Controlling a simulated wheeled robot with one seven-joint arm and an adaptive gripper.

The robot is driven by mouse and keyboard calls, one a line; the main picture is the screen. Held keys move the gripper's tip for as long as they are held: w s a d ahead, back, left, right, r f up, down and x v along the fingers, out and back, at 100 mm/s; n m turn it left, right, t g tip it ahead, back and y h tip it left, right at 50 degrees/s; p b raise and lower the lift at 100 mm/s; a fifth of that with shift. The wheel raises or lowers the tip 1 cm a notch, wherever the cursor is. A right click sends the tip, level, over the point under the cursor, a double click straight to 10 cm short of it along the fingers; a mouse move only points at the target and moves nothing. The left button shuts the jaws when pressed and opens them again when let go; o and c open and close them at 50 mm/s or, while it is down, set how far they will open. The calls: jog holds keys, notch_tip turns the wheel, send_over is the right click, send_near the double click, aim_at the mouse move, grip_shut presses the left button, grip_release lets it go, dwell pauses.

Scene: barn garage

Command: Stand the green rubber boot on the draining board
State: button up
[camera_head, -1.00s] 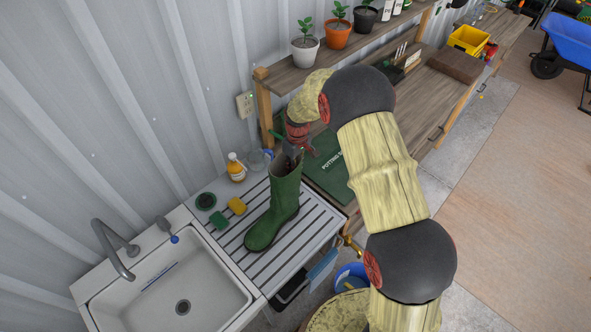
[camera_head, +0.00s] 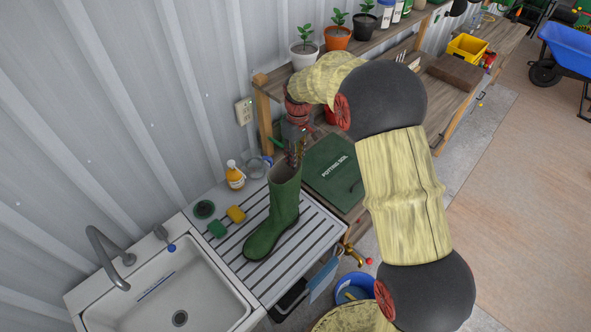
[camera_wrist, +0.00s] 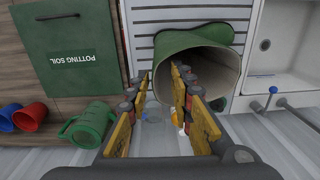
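The green rubber boot (camera_head: 284,205) stands upright on the ribbed draining board (camera_head: 312,250), with its toe towards the sink. Its open top faces my gripper in the wrist view, where the boot (camera_wrist: 213,45) fills the upper middle. My gripper (camera_head: 293,160) is just above the boot's top. In the wrist view my gripper (camera_wrist: 162,80) has its fingers spread apart. The right finger overlaps the boot's mouth and the left finger lies outside the rim. I cannot tell whether either finger touches the boot.
The sink (camera_head: 165,290) is at lower left. Potted plants (camera_head: 337,35) line the shelf above.

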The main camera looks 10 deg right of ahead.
jog(key=s+d+r+m+t, duration=0.1)
jog(key=s+d+r+m, duration=0.1)
jog(key=s+r, duration=0.65)
jog(key=s+d+r+m+t, duration=0.1)
jog(key=s+r+t, duration=0.1)
jog(key=s+r, duration=0.65)
jog(key=s+d+r+m+t, duration=0.1)
jog(key=s+r+m, duration=0.1)
jog(key=s, duration=0.6)
jog(key=s+d+r+m+t, duration=0.1)
jog(key=s+r, duration=0.3)
jog(key=s, duration=0.5)
jog(key=shift+s+d+m+t, duration=0.15)
jog(key=shift+d+m+t, duration=0.15)
jog(key=shift+m+t, duration=0.1)
jog(key=shift+f, duration=0.1)
notch_tip(320, 180, down, 26)
jog(key=b, duration=2.6)
